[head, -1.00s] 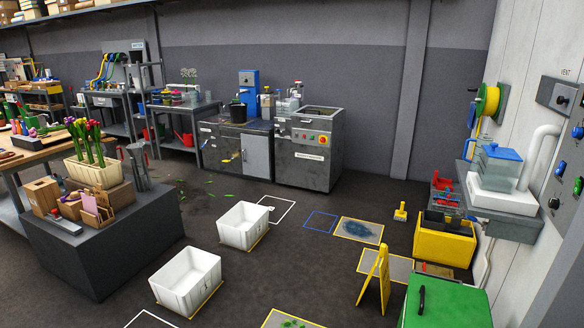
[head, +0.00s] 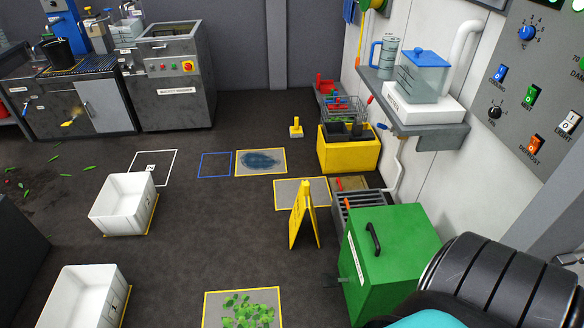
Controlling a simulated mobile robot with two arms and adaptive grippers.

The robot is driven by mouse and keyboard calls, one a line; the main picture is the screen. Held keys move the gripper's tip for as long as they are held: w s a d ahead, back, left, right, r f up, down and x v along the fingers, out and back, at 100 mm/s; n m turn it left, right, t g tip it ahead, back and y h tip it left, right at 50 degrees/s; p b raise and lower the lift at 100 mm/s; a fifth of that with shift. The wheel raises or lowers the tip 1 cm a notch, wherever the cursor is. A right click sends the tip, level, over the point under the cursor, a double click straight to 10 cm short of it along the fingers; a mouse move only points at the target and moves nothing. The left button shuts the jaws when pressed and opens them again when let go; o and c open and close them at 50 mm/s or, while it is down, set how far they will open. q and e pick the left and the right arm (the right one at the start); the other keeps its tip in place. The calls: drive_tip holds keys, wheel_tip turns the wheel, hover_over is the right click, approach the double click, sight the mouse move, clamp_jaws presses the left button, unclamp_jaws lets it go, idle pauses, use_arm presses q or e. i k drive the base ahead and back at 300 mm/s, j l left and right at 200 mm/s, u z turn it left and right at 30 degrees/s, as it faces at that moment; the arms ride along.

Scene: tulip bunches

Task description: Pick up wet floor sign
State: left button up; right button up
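The yellow wet floor sign (head: 301,215) stands upright on the dark floor, right of the middle in the head view. Its two panels are spread like an A-frame. It stands at the near edge of a yellow-bordered grey mat and to the left of the green box. Nothing is touching it from my side. Neither of my grippers shows in the head view.
A green lidded box (head: 390,250) stands close right of the sign. A yellow crate (head: 348,153) is behind it. White bins (head: 123,205) (head: 84,298) sit at the left. A leaf-strewn mat (head: 242,294) lies in front. Floor left of the sign is open.

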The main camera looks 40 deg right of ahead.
sight(298, 210)
drive_tip(key=i+j+z, duration=0.1)
drive_tip(key=i+z, duration=0.35)
drive_tip(key=i+j+z, duration=0.25)
drive_tip(key=i+z, duration=0.15)
drive_tip(key=i, duration=0.15)
